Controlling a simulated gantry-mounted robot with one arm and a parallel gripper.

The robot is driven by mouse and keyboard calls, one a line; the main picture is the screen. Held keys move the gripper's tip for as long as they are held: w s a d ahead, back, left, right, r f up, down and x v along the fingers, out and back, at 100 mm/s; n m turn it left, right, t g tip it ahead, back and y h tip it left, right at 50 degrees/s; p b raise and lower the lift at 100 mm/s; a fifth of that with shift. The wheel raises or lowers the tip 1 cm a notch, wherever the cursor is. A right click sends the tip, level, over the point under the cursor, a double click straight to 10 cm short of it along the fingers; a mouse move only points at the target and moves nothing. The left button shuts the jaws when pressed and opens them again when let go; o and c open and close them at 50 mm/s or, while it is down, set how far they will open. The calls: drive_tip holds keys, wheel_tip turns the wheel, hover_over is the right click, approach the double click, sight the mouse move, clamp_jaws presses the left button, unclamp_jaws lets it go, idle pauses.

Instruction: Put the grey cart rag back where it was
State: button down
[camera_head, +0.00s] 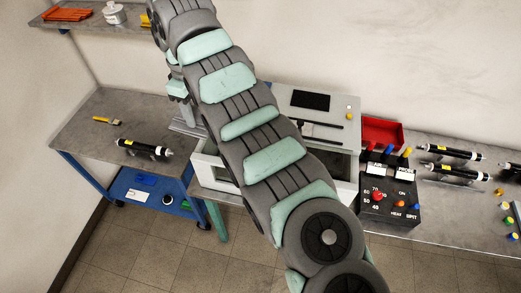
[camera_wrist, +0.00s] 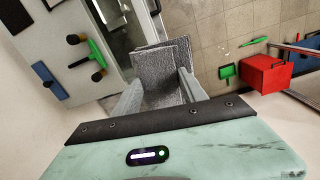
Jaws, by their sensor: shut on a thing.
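My gripper (camera_wrist: 160,92) is shut on the grey rag (camera_wrist: 163,62), a folded, rough-textured cloth held between its two fingers in the wrist view. Tiled floor and a pale cabinet edge lie beyond it. In the head view my arm covers the middle, and the mint wrist part shows near the right end of the cart; the fingertips and the rag cannot be made out there. The cart (camera_head: 85,125) has a grey top and a blue frame. A yellow-handled brush (camera_head: 106,120) and a black roller-like cylinder (camera_head: 144,148) lie on its top.
A white oven (camera_head: 215,172) stands right of the cart, with a red tray (camera_head: 382,132) and a black control box (camera_head: 390,195) beside it. A wall shelf (camera_head: 75,22) hangs above the cart. In the wrist view, a red bin (camera_wrist: 264,74) stands at right.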

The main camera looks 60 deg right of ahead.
drive_tip(key=s+d+n, duration=0.1)
drive_tip(key=s+d, duration=1.7)
drive_tip(key=f, duration=0.5)
drive_tip(key=f+p, duration=0.1)
drive_tip(key=f, duration=0.4)
drive_tip(key=f+p, duration=0.1)
drive_tip(key=f, duration=0.4)
drive_tip(key=shift+w+a, duration=0.2)
drive_tip(key=shift+a, duration=0.05)
drive_tip(key=shift+d+f, duration=0.15)
drive_tip(key=shift+f, duration=2.3)
drive_tip(key=shift+b, duration=0.3)
drive_tip(key=shift+f, duration=0.15)
drive_tip(key=c, duration=0.6)
unclamp_jaws()
